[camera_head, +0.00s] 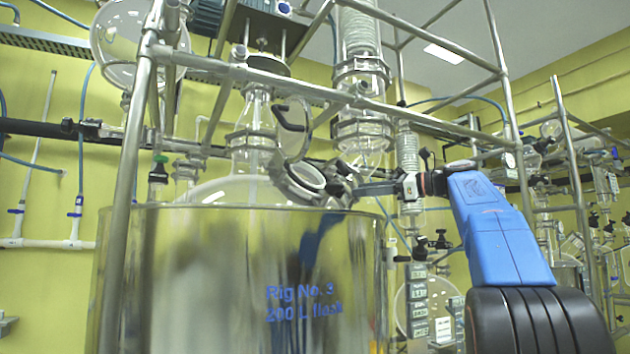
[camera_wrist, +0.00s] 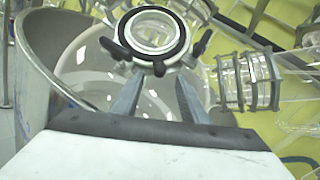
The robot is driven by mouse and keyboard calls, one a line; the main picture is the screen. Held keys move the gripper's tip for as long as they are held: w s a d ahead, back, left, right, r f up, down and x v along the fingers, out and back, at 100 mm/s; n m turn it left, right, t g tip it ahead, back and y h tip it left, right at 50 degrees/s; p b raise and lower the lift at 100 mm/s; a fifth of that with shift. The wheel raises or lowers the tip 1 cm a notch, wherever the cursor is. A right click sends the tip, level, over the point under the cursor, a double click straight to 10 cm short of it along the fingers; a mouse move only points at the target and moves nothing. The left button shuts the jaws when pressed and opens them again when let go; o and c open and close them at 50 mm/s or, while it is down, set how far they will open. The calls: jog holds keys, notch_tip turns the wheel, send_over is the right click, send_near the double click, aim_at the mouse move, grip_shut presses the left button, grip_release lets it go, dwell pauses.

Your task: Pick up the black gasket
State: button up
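The black gasket (camera_wrist: 121,30) shows in the wrist view as a dark ring around the pale round mouth of a glass port. It looks seated on the port, and I cannot tell how firmly. In the head view the port (camera_head: 308,178) sits on the shoulder of the big glass flask, and I cannot pick out the gasket clearly there. My gripper (camera_wrist: 160,74) is open, with its two fingers apart and pointing at the near edge of the ring. In the head view my gripper (camera_head: 358,190) is just right of the port.
Black clamp knobs (camera_wrist: 203,42) stick out around the port. A raised round lid (camera_head: 293,128) stands above it. The steel vessel (camera_head: 240,280) surrounds the flask. Metal frame tubes (camera_head: 330,95) and glass columns (camera_head: 361,80) stand close by.

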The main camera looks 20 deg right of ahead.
jog(key=shift+x, duration=2.6)
jog(key=shift+f, duration=0.1)
grip_shut()
